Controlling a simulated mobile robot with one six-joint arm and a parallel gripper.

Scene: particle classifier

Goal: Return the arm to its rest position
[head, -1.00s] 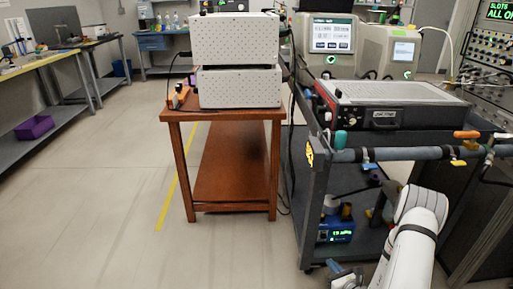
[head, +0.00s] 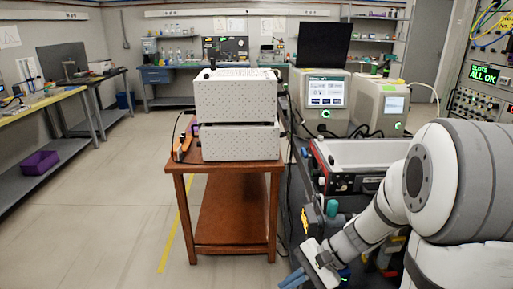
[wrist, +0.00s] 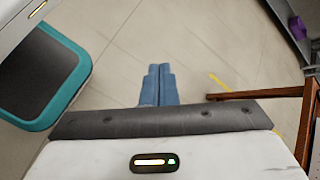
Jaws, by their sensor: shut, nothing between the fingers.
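My white arm fills the lower right of the head view, folded with its forearm pointing down and left. My gripper (head: 293,280) is at its end, at the bottom of the head view, with blue fingers partly cut off by the frame edge. In the wrist view the two blue fingers of my gripper (wrist: 158,72) lie side by side, shut and empty, above the bare floor. The gripper is apart from the brown table and holds nothing.
A brown wooden table (head: 233,168) with two stacked white perforated boxes (head: 236,97) stands ahead. A dark cart with instruments, including a screen unit (head: 326,92), is on the right, partly behind my arm. Floor (head: 100,210) on the left is clear. Benches line the left wall.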

